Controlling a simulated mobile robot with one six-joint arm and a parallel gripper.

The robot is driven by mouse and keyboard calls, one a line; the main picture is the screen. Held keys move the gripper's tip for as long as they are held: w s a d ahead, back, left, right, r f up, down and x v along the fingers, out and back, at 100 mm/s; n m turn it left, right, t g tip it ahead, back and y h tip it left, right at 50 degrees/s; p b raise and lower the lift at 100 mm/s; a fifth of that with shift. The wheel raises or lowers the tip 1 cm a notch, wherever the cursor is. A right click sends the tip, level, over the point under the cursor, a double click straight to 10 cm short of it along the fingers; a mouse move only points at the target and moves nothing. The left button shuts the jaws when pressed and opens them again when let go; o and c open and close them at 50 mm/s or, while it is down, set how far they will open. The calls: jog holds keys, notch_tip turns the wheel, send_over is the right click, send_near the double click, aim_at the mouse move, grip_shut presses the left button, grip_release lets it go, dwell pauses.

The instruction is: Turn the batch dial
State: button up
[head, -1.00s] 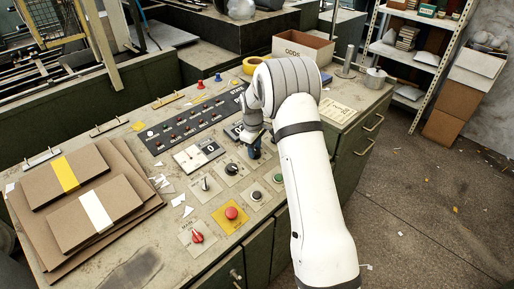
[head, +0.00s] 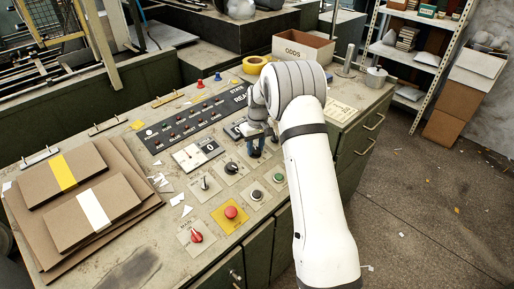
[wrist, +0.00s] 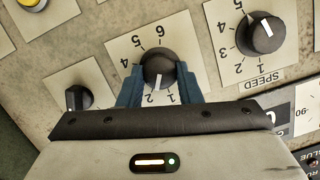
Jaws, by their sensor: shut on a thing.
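A black round dial (wrist: 158,66) with a white pointer sits on a pale plate numbered up to 6. My gripper's (wrist: 158,88) blue fingers are shut on this dial, one on each side. Its pointer aims down in the wrist view, near the 1 and 2. The plate's name label is hidden, so I cannot read whether it says batch.
In the wrist view the SPEED dial (wrist: 261,33) is right of my gripper and a small black knob (wrist: 78,97) is left. The console also has a red button (head: 231,212), a red knob (head: 196,236) and cardboard stacks (head: 92,215). The floor at right is mostly clear.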

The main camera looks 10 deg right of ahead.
aim_at(258, 148)
jog(key=shift+w+r+m, duration=0.2)
jog(key=shift+m, duration=0.6)
jog(key=o, duration=0.6)
jog(key=shift+c, duration=0.2)
jog(key=o, duration=0.4)
jog(key=shift+f, duration=0.1)
jog(key=shift+s, duration=0.1)
jog(key=r, duration=0.5)
jog(key=d+r+b, duration=0.1)
jog(key=r, duration=0.1)
jog(key=shift+r, duration=0.3)
